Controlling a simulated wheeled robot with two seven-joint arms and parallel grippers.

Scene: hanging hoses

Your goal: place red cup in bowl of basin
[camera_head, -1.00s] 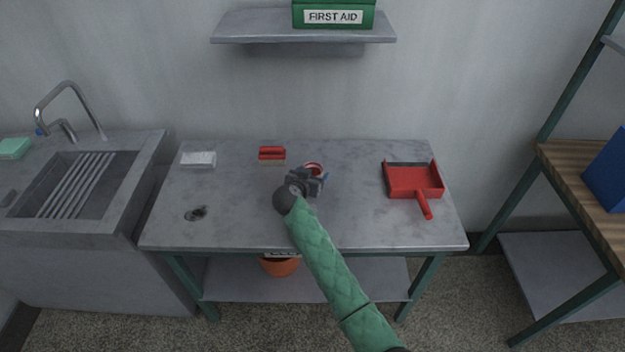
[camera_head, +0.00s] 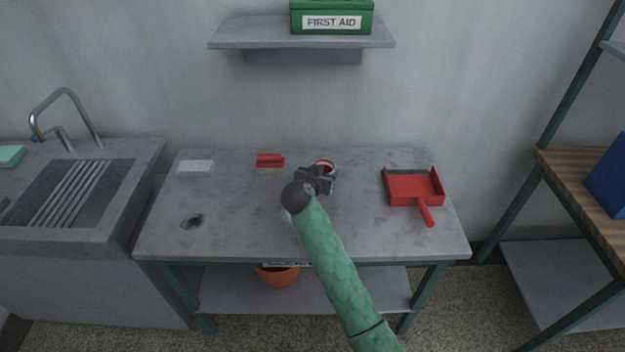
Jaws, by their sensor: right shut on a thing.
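The red cup (camera_head: 325,164) shows as a red rim with a pale inside, just beyond my right gripper (camera_head: 326,174) over the middle of the grey table. My right gripper is shut on the cup, and the gripper and wrist hide most of it. I cannot tell whether the cup touches the table top. The basin (camera_head: 127,221) stands at the left, with its sunken bowl (camera_head: 100,205) and slanted grey bars across it. A curved metal tap (camera_head: 68,93) rises behind it. My left gripper is not in view.
On the table (camera_head: 250,225) lie a red brush (camera_head: 270,161), a white block (camera_head: 196,168), a small dark object (camera_head: 192,221) and a red dustpan (camera_head: 412,187). A shelf (camera_head: 300,42) with a green first aid box (camera_head: 331,16) hangs above. Table space left of my gripper is mostly clear.

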